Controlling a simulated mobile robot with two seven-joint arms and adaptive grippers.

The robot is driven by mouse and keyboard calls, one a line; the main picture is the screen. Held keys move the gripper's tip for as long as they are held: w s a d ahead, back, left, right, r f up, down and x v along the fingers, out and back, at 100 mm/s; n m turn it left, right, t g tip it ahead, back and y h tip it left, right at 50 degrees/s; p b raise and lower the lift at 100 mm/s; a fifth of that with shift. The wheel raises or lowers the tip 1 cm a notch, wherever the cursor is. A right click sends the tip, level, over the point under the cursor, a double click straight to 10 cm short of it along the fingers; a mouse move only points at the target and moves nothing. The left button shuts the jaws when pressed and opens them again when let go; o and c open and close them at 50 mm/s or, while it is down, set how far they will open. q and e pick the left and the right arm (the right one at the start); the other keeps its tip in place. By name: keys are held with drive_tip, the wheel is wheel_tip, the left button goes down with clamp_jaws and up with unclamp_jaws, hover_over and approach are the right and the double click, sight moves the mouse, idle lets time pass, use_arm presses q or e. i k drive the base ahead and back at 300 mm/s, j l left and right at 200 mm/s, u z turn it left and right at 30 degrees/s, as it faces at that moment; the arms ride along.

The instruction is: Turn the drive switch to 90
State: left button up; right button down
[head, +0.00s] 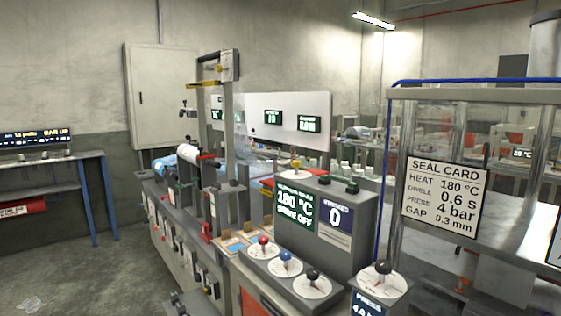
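A grey control console stands at the lower middle of the head view. Its green display (295,211) reads 180 °C and DRIVE OFF. A blue display (336,224) beside it shows 0. On the sloped ledge in front are round white dials with a red knob (263,241), a blue knob (285,255) and a black knob (312,276). A yellow knob (296,165) sits on the console top. Another black knob (383,268) is on a separate post at right. I cannot tell which one is the drive switch. Neither gripper is in view.
A seal card (444,196) hangs on a clear-panelled frame at right, listing 180 °C, 0.6 s, 4 bar and 0.3 mm. A machine with a tall post (228,110) stands left of the console. A blue-legged bench (88,200) is far left. Floor (90,275) at lower left is mostly clear.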

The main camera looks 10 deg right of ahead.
sight(296, 164)
drive_tip(key=i+j, duration=0.8)
drive_tip(key=j, duration=0.25)
drive_tip(key=i+j, duration=0.8)
drive_tip(key=j, duration=0.25)
drive_tip(key=i+j, duration=0.4)
drive_tip(key=j+z, duration=0.1)
drive_tip(key=z, duration=0.35)
drive_tip(key=i+j+z, duration=0.1)
drive_tip(key=z, duration=0.4)
drive_tip(key=j+z, duration=0.1)
drive_tip(key=z, duration=0.35)
